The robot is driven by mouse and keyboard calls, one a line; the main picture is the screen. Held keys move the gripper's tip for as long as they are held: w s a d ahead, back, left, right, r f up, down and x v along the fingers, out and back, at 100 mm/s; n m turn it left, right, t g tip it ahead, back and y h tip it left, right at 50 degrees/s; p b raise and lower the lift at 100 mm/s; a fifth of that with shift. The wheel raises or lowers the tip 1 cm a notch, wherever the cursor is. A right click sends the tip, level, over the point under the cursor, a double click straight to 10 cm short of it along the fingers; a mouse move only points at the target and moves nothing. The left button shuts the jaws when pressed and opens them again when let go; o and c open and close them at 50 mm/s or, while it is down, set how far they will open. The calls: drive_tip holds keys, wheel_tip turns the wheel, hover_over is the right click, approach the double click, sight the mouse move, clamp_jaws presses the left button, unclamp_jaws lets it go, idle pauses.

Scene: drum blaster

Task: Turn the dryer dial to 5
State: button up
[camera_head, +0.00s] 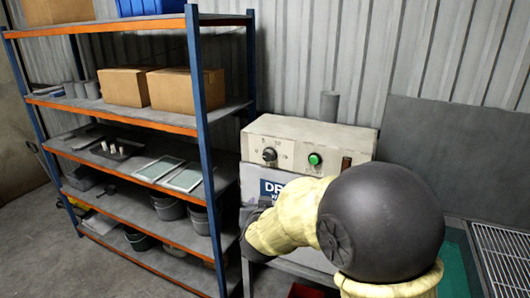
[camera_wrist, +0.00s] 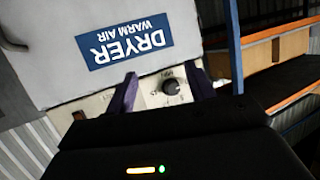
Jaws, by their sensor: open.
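The dryer dial (camera_head: 269,155) is a dark round knob on the pale control panel of the dryer, left of a lit green button. In the wrist view, which shows the dryer upside down, the dial (camera_wrist: 172,87) appears between my two purple fingers. My gripper (camera_wrist: 164,80) is open and empty. In the head view my gripper is mostly hidden by my arm, below the dial and in front of the dryer's front face. I cannot tell how far the fingertips are from the dial. The numbers around it are too small to read surely.
The green button (camera_head: 314,159) and a dark switch (camera_head: 346,163) share the panel. A blue "DRYER WARM AIR" label (camera_wrist: 123,41) is on the dryer's front. A blue and orange shelf rack (camera_head: 193,100) with boxes and buckets stands close on the left. A wire rack (camera_head: 505,255) is at right.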

sight(267, 156)
drive_tip(key=s+a+r+m+t+h+p, duration=0.2)
drive_tip(key=s+a+r+m+h, duration=0.1)
drive_tip(key=a+r+h, duration=0.3)
drive_tip(key=shift+a+r+m+t, duration=0.3)
drive_tip(key=shift+a+r+t, duration=0.1)
drive_tip(key=shift+a, duration=0.2)
drive_tip(key=shift+w, duration=0.1)
drive_tip(key=p+x, duration=0.7)
drive_tip(key=x, duration=1)
drive_tip(key=shift+w+d, duration=0.15)
drive_tip(key=shift+d, duration=0.1)
drive_tip(key=shift+c, duration=0.3)
drive_tip(key=c, duration=0.9)
